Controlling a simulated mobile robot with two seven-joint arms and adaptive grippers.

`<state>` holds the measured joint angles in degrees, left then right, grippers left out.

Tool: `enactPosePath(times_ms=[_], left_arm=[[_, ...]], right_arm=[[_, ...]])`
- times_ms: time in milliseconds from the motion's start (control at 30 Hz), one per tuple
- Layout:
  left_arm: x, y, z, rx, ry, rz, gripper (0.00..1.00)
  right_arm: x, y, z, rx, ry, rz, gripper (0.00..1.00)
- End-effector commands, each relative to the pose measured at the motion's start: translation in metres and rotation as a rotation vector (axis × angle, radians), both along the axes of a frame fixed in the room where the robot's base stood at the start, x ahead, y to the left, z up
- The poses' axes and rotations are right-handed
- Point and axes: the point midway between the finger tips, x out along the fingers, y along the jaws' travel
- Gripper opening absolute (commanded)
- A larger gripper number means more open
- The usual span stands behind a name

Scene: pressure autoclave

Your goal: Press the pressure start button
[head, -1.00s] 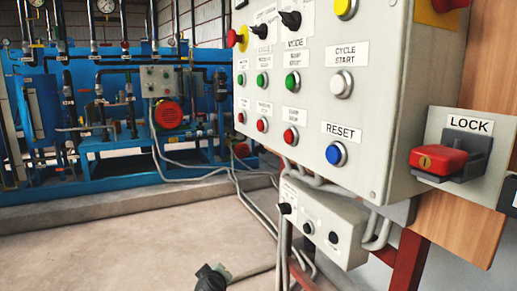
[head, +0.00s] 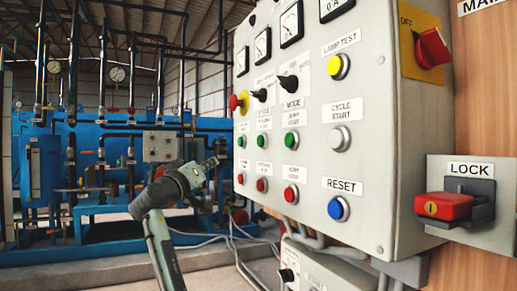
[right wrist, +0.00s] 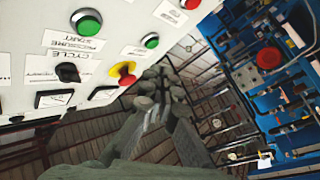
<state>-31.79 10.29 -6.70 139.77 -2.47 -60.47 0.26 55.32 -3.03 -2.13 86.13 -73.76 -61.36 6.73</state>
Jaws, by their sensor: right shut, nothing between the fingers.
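The pressure start button is a green button (right wrist: 86,21) in the right wrist view, with a label reading "PRESSURE START" beside it. In the head view it appears to be the middle green button (head: 262,140) of the row on the grey control panel (head: 372,110). My right gripper (head: 219,160) is shut and empty, just left of the panel's left edge in the head view and apart from the button. In the right wrist view its closed fingers (right wrist: 158,78) point past the panel towards the blue machine. My left gripper is not in view.
Another green button (right wrist: 151,40) and a red-and-yellow emergency stop (right wrist: 123,73) sit close to the fingers. Red buttons (head: 262,185) line the row below. A red lock handle (head: 443,206) is at the right. Blue machinery (head: 100,150) stands behind, with open space between.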

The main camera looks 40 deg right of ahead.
Motion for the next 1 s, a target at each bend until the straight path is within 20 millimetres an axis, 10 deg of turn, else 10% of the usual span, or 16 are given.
enactPosePath(times_ms=[300, 1000], left_arm=[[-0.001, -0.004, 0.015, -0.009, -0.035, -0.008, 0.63], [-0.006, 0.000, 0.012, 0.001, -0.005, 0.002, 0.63]], right_arm=[[-0.022, 0.000, 0.057, -0.031, -0.090, -0.056, 0.00], [-0.031, -0.032, 0.059, -0.033, -0.092, -0.061, 0.00]])
